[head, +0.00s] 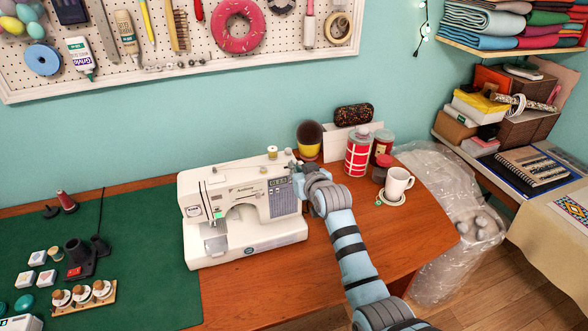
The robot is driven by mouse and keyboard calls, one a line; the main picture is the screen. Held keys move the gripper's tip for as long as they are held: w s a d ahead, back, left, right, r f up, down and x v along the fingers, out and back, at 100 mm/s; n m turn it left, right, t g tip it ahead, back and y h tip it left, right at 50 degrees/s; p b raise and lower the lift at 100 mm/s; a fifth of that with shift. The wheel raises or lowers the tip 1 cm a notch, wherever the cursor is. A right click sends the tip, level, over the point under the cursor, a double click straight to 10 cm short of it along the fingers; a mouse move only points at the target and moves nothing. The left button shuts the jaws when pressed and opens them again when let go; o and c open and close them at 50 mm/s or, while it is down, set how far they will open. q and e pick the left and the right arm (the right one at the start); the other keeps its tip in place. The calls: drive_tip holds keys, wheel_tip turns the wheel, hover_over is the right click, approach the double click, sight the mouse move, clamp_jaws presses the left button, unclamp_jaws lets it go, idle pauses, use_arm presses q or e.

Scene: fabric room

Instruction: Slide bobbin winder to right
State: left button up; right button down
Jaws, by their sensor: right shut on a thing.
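The white sewing machine (230,185) stands on the wooden table at the centre of the head view. A spool (272,152) stands on its top, toward the right end. My right arm reaches in from the lower right, and its gripper (294,168) is at the top right end of the machine. The gripper is shut on the bobbin winder there. The winder is small and mostly hidden by the gripper, so its exact position is hard to tell. My left gripper is out of view.
A green mat (130,215) with small sewing items lies left. The table front (260,290) is clear.

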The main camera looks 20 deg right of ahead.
drive_tip(key=shift+d, duration=0.1)
drive_tip(key=c, duration=1.7)
unclamp_jaws()
drive_tip(key=shift+d, duration=0.15)
drive_tip(key=v, duration=1.2)
drive_tip(key=shift+w, duration=0.1)
